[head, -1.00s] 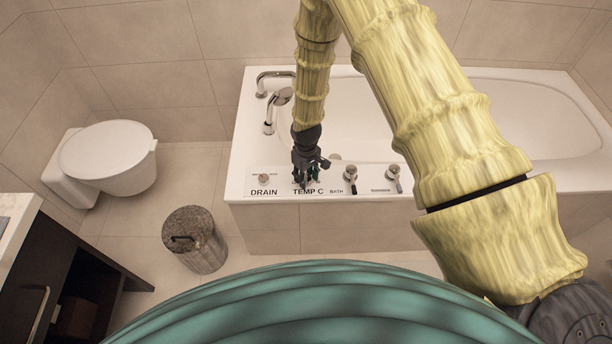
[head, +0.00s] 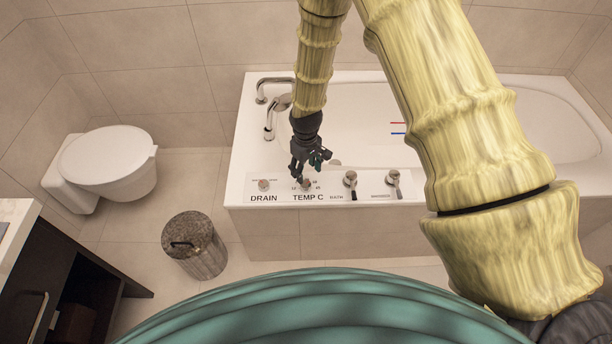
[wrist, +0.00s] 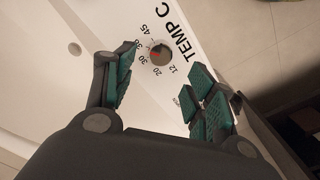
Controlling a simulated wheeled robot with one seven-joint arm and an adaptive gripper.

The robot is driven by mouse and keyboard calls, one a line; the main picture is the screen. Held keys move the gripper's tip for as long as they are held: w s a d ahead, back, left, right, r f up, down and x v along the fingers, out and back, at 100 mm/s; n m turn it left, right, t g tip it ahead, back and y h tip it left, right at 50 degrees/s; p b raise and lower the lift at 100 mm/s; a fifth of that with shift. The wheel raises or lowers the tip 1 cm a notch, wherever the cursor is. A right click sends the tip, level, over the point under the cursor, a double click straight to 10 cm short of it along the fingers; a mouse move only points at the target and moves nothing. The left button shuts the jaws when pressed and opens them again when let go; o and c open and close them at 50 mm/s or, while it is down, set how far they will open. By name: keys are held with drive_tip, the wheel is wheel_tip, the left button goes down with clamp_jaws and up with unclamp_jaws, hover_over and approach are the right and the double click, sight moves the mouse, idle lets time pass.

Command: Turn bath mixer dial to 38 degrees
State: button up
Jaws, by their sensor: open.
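The bath mixer dial (head: 307,184) is a small round knob above the TEMP C label on the white tub edge. In the wrist view the dial (wrist: 161,55) shows a red mark towards its upper left, and numbers including 12, 20, 30 and 45 ring it. I cannot read its exact setting. My gripper (head: 309,170) hangs just above and behind the dial in the head view. In the wrist view my gripper (wrist: 163,92) is open, with green pads apart and nothing between them. The dial lies beyond the fingertips, apart from them.
The drain knob (head: 263,184) is left of the dial. A spout (head: 272,83) and hand shower (head: 272,120) are behind.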

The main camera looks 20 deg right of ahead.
drive_tip(key=shift+r, duration=2.35)
drive_tip(key=s+f+m, duration=0.1)
drive_tip(key=s+f, duration=0.4)
drive_tip(key=s, duration=0.3)
drive_tip(key=s+f+m, duration=0.1)
drive_tip(key=s+f, duration=0.5)
drive_tip(key=s, duration=0.3)
drive_tip(key=s+d+f+m, duration=0.1)
drive_tip(key=s, duration=0.8)
drive_tip(key=s+d+f+m, duration=0.1)
drive_tip(key=s+d, duration=0.1)
drive_tip(key=s, duration=0.8)
drive_tip(key=shift+s+d+m, duration=0.15)
drive_tip(key=shift+s+m, duration=0.05)
drive_tip(key=shift+m, duration=0.2)
